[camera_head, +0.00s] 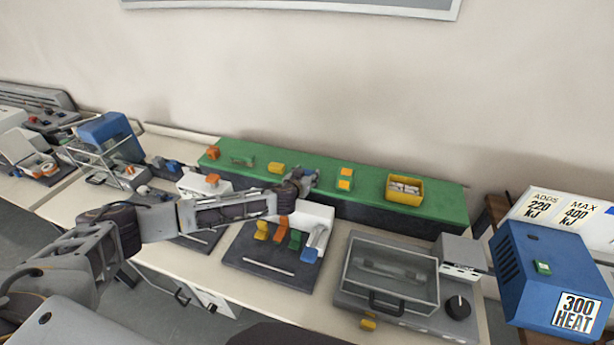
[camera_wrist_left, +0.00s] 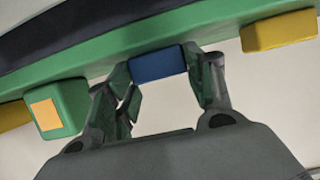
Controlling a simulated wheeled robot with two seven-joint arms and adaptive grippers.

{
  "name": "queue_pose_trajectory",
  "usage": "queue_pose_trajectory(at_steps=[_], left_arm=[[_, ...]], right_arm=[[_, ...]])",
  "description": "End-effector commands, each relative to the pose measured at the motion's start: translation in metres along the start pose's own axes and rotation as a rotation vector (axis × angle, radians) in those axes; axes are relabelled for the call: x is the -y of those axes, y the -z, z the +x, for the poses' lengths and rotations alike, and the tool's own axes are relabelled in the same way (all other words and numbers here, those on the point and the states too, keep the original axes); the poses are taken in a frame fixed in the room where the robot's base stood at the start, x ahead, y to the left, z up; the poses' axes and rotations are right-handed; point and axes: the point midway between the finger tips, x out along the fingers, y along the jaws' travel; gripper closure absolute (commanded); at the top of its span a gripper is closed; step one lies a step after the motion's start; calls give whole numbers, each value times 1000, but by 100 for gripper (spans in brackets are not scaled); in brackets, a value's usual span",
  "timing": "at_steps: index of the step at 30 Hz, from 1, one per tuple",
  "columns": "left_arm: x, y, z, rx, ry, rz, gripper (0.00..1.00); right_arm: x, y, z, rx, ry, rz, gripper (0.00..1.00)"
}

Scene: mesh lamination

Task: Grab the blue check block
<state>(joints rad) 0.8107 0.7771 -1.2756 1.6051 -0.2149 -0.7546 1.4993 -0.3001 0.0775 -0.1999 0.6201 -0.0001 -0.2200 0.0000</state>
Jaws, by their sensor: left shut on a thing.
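In the left wrist view the blue check block (camera_wrist_left: 158,65) sits between the two fingers of my left gripper (camera_wrist_left: 160,84), which is shut on it. The block is in front of the green shelf's edge; I cannot tell whether it still touches the shelf. In the head view my left gripper (camera_head: 300,180) is at the front edge of the green shelf (camera_head: 375,177), right of a yellow block (camera_head: 276,168). The blue block cannot be made out there, hidden by the gripper. My right gripper is not in view.
A green block with an orange face (camera_wrist_left: 58,108) is close left of the fingers, and a yellow block (camera_wrist_left: 280,32) is at the right. On the shelf stands a yellow bin (camera_head: 405,199). Below are a lever station (camera_head: 258,264) and a clear-lidded machine (camera_head: 390,310).

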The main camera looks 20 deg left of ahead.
Motion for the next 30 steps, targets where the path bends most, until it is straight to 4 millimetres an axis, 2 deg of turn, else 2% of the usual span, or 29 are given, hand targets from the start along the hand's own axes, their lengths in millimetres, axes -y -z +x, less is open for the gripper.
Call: queue_pose_trajectory(at_steps=[8,21,30], left_arm=[[0,21,-8,-2,-1,-2,72],[0,77,-32,-2,-1,-2,72],[0,92,-38,-2,-1,0,72]], right_arm=[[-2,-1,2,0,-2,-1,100],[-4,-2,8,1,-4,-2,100],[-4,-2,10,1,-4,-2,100]])
